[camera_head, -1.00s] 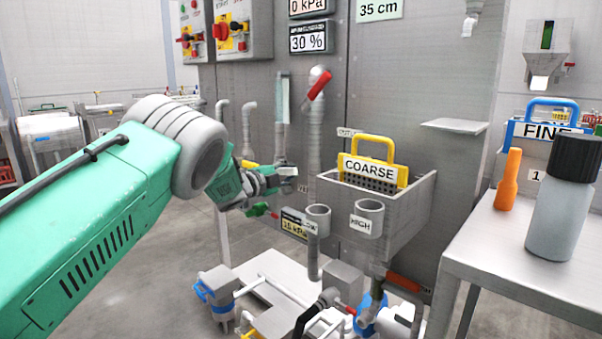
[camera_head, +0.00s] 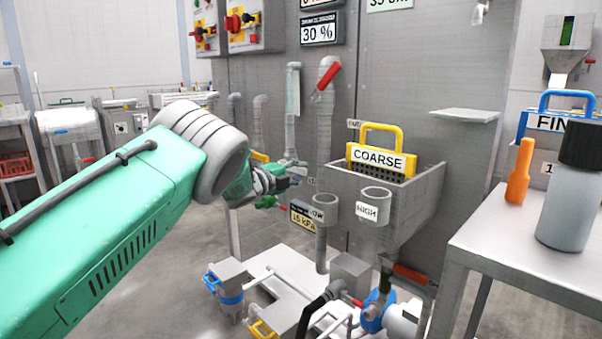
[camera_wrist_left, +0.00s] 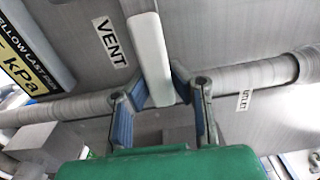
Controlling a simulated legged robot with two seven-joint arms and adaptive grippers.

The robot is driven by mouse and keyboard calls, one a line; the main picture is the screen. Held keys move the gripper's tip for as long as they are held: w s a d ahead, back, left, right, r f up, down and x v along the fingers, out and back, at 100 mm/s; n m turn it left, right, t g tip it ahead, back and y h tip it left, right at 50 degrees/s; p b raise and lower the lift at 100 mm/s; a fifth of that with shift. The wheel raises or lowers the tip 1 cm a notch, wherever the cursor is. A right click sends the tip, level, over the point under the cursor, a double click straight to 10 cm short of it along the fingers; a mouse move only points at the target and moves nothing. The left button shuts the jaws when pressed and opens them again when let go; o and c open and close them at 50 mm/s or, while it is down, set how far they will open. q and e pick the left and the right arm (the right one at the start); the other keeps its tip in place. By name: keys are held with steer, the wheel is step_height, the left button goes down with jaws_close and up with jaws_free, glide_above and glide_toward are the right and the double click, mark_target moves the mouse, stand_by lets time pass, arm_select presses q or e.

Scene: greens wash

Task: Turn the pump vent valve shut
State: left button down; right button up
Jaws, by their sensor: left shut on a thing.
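The vent valve's pale lever (camera_wrist_left: 150,52) stands beside the VENT label (camera_wrist_left: 111,42) in the left wrist view, on a grey pipe (camera_wrist_left: 250,78). My left gripper (camera_wrist_left: 160,92) has its blue-padded fingers on either side of the lever's lower end and is shut on it. In the head view my left gripper (camera_head: 288,174) is at the pipes left of the COARSE basket, and the lever is mostly hidden there. The valve body is partly hidden by the fingers. My right gripper is not in view.
A yellow-handled COARSE basket (camera_head: 380,160) sits in a grey tank (camera_head: 425,195). LOW (camera_head: 325,207) and HIGH (camera_head: 373,205) cups stand in front. A red-handled lever (camera_head: 328,77) is on the pipe above. A bench (camera_head: 530,240) at right holds a bottle (camera_head: 570,205) and an orange tool (camera_head: 519,172).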

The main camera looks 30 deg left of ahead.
arm_select(q)
steer(key=c, duration=1.4)
jaws_free()
steer(key=shift+s+f, duration=0.15)
steer(key=shift+f, duration=0.35)
steer(key=shift+c, duration=0.2)
steer(key=shift+o, duration=0.2)
steer(key=shift+r, duration=0.1)
steer(key=shift+r, duration=0.15)
steer(key=v, duration=1.1)
steer(key=shift+s+a, duration=0.15)
steer(key=shift+s, duration=0.25)
